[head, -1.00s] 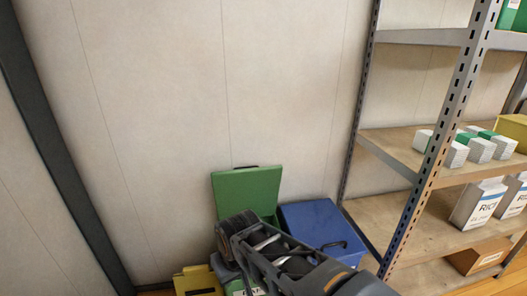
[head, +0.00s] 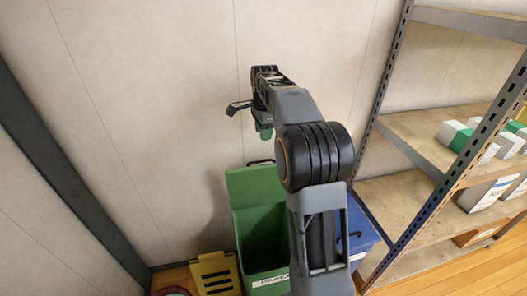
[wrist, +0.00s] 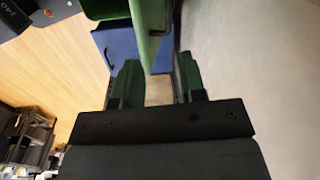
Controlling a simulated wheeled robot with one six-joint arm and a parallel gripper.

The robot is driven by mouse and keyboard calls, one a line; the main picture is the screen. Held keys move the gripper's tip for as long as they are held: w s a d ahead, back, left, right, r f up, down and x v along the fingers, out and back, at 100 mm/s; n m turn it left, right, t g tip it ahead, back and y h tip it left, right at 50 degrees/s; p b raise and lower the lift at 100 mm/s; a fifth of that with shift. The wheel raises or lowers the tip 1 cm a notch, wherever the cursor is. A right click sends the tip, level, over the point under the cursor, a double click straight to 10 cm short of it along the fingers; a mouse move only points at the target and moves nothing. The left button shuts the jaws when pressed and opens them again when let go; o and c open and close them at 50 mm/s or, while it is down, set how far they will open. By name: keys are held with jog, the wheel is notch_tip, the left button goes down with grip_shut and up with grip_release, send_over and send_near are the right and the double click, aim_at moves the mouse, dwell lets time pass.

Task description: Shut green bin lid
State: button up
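The green bin (head: 262,243) stands on the floor by the wall, and its inside shows from above. Its green lid (head: 253,187) stands open and upright at the back, with a dark handle (head: 260,162) on its top edge. My gripper (head: 263,132) is in the air above the lid, near the wall, apart from it in the head view. In the wrist view my gripper (wrist: 158,70) has its two green fingers spread with nothing between them. A green panel with a handle, likely the lid (wrist: 137,12), shows beyond the fingertips. My arm hides part of the bin's right side.
A blue bin (head: 359,243) with a shut lid stands at the right, partly behind my arm. A yellow bin (head: 217,273) is at the left. A metal shelf rack (head: 393,121) with boxes stands further right. The wall above the bins is clear.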

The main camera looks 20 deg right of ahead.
jog(key=shift+m, duration=0.7)
jog(key=f, duration=0.4)
jog(key=w+f+b, duration=0.1)
jog(key=f, duration=0.4)
jog(key=w+d+f, duration=0.1)
jog(key=f, duration=0.3)
jog(key=shift+w+d+f+b, duration=0.15)
jog(key=shift+f+b, duration=0.1)
jog(key=shift+b, duration=0.15)
grip_shut()
